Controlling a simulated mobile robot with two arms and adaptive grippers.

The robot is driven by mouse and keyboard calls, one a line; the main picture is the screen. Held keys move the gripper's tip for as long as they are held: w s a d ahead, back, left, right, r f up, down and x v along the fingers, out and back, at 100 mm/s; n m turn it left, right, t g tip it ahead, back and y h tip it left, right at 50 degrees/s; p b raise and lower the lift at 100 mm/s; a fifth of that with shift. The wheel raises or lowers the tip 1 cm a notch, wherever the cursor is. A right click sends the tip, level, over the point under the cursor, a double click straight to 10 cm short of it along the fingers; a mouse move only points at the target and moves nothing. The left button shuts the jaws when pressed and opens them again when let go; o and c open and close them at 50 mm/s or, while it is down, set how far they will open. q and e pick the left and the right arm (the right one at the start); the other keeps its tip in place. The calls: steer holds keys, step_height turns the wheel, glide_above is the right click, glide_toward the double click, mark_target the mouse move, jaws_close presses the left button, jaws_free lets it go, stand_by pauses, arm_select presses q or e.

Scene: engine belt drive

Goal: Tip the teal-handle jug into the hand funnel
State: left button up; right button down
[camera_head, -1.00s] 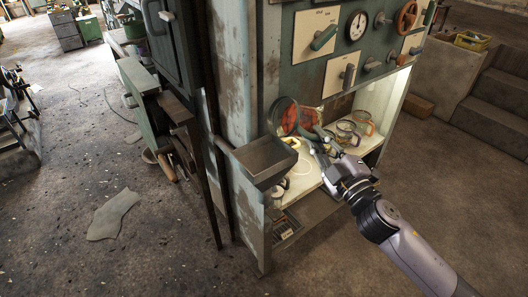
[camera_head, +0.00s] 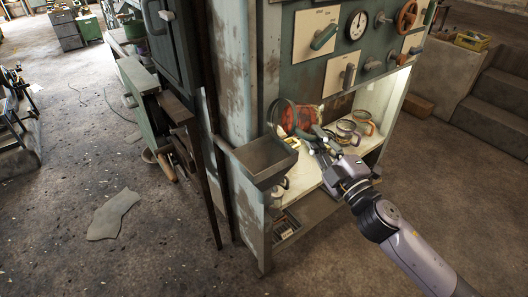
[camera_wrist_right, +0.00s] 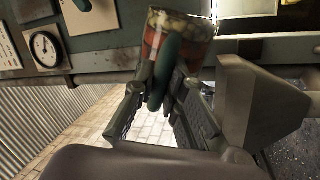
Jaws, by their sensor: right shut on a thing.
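The teal-handle jug (camera_head: 312,121) is glass with reddish-orange contents. It is held up in front of the cabinet's lit bay, tilted, with its round dark rim to the left. My right gripper (camera_head: 318,143) is shut on its handle. In the right wrist view the jug (camera_wrist_right: 186,28) is at the top, and its teal handle (camera_wrist_right: 163,75) runs between my fingers (camera_wrist_right: 160,105). A grey square hopper, apparently the hand funnel (camera_head: 264,160), is fixed to the cabinet's side, below and left of the jug. Its inside looks empty. My left gripper is not in view.
Several other glass jugs (camera_head: 348,128) stand on the lit shelf, right of and behind my gripper. The cabinet front (camera_head: 300,70) with levers and a gauge (camera_head: 357,25) rises above.

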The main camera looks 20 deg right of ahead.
steer(key=shift+f+n, duration=0.1)
steer(key=shift+n, duration=0.3)
steer(key=shift+s+a+r+n+y+p, duration=0.15)
steer(key=shift+a+r+n+y+p, duration=0.2)
steer(key=shift+a+n, duration=0.45)
